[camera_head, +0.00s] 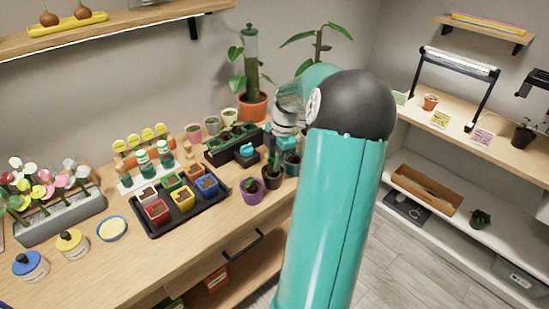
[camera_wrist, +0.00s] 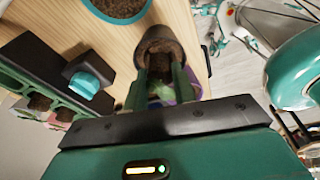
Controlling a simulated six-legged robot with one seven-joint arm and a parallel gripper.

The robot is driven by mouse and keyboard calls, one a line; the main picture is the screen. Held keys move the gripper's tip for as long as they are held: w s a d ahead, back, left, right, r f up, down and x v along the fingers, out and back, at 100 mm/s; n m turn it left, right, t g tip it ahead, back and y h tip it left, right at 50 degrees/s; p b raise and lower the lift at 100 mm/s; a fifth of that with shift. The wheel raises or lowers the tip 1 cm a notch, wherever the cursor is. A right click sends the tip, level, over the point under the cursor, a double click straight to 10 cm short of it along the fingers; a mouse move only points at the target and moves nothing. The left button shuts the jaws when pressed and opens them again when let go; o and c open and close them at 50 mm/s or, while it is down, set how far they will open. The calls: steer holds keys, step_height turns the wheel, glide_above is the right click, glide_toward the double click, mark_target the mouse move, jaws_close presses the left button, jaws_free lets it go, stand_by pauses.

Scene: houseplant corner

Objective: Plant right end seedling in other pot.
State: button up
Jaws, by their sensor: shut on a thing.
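My gripper (camera_wrist: 160,75) is shut on a seedling's dark soil plug (camera_wrist: 158,72). In the wrist view its green fingers point at the mouth of a dark pot (camera_wrist: 150,40) with brown soil. I cannot tell whether the plug touches that soil. In the head view this dark pot (camera_head: 272,182) stands below the gripper, partly covered. A teal pot (camera_head: 291,166), holding bare soil in the wrist view (camera_wrist: 117,17), stands beside it. The long seedling tray (camera_head: 232,143) lies behind; soil cells show in the wrist view (camera_wrist: 42,102).
A purple pot (camera_head: 252,193) with a small plant stands close to the dark pot. A black block with a teal part (camera_head: 245,154) sits before the tray. A black tray of coloured pots (camera_head: 180,203) lies left. The wooden front edge (camera_head: 200,240) is bare.

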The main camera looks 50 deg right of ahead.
steer(key=shift+f, duration=0.65)
steer(key=o, duration=1.4)
steer(key=shift+w+a+v, duration=0.15)
steer(key=shift+a+v, duration=0.05)
steer(key=shift+v, duration=0.95)
steer(key=shift+w+a+v, duration=0.15)
steer(key=shift+a+v, duration=0.05)
steer(key=shift+v, duration=0.95)
steer(key=shift+w+a+v, duration=0.1)
steer(key=shift+a+v, duration=0.1)
steer(key=shift+v, duration=0.95)
steer(key=shift+r, duration=0.2)
